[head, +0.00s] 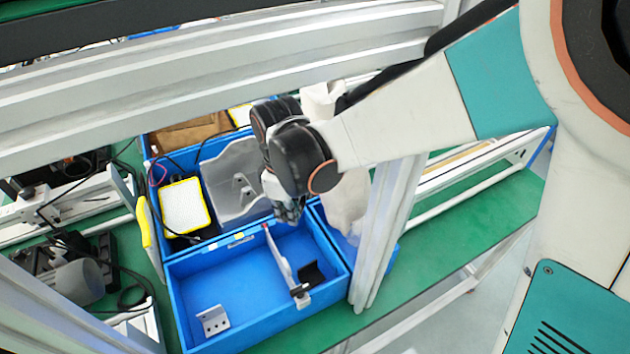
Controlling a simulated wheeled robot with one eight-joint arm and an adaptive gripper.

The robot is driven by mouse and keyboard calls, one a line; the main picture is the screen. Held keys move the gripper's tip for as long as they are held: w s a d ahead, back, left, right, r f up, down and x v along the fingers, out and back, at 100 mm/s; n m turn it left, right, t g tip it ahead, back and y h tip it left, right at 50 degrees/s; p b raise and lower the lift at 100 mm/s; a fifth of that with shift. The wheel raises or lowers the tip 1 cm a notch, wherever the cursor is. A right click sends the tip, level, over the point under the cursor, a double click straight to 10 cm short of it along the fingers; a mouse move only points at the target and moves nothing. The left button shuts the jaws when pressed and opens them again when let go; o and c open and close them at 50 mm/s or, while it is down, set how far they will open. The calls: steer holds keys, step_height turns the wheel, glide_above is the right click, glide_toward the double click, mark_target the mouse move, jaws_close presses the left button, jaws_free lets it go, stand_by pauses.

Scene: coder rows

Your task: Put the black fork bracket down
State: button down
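A small black piece (313,274), which looks like the black fork bracket, lies in the narrow right part of the near blue bin (232,335). It is beside a pale upright divider (281,258) and is partly hidden by it. My gripper (290,213) points down over the far edge of this bin, above and apart from the black piece. Its fingers are small, dark and partly hidden by the wrist, so I cannot tell whether they are open or hold anything.
A light bracket with holes (212,320) lies at the near bin's front left. Behind, another blue bin holds a large grey part (236,180) and a yellow-edged white box (185,206). A frame post (388,235) stands close right. The near bin's middle is clear.

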mark_target(293, 261)
step_height(293, 261, down, 18)
steer(key=b, duration=1.1)
steer(key=shift+r, duration=0.1)
steer(key=shift+b, duration=0.3)
steer(key=c, duration=2.1)
jaws_free()
step_height(293, 261, up, 12)
steer(key=p, duration=0.8)
steer(key=shift+s+p, duration=0.1)
steer(key=shift+p, duration=0.2)
